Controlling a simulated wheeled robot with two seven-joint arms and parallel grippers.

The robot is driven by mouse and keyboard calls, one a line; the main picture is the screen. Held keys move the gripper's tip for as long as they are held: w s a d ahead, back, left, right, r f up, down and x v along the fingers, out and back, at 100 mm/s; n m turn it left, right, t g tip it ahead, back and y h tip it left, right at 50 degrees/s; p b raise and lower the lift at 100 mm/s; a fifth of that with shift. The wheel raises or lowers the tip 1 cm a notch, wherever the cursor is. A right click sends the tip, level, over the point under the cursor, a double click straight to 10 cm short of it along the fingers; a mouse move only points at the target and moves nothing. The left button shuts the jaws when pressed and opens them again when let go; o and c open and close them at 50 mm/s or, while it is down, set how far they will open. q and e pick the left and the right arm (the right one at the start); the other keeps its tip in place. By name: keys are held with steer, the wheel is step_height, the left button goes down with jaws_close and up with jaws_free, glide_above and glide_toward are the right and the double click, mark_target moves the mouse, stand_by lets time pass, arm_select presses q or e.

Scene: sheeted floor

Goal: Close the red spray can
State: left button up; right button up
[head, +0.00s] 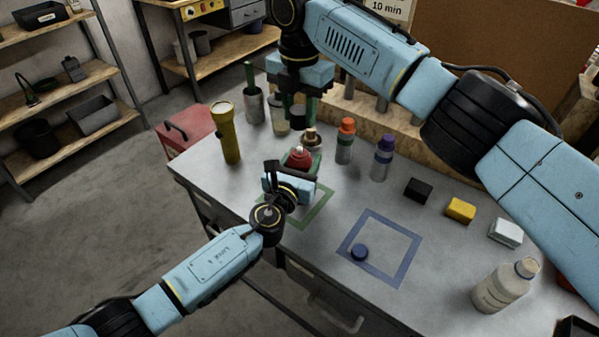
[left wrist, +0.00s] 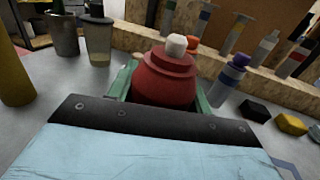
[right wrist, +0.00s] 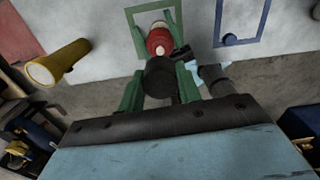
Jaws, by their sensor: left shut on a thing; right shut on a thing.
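The red spray can (head: 299,158) stands at the green square outline (head: 318,214) on the table, its white nozzle (left wrist: 176,43) uncovered. My left gripper (left wrist: 163,96) is shut around the can's body, a green finger on each side. The can also shows in the right wrist view (right wrist: 159,42). My right gripper (head: 298,112) is shut on a black cap (right wrist: 159,77), held in the air behind and above the can. The cap is apart from the can.
A yellow flashlight (head: 228,134) stands at left. Orange-capped (head: 346,141) and purple-capped (head: 382,158) bottles stand close to the right. A blue cap (head: 360,252) lies inside the blue square outline (head: 399,272). Black (head: 418,190), yellow (head: 460,210) and white blocks lie farther right.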

mark_target(299, 148)
steer(key=shift+f, duration=2.45)
steer(key=shift+f, duration=0.9)
steer(key=shift+f, duration=0.6)
steer(key=o, duration=1)
step_height(299, 148, up, 12)
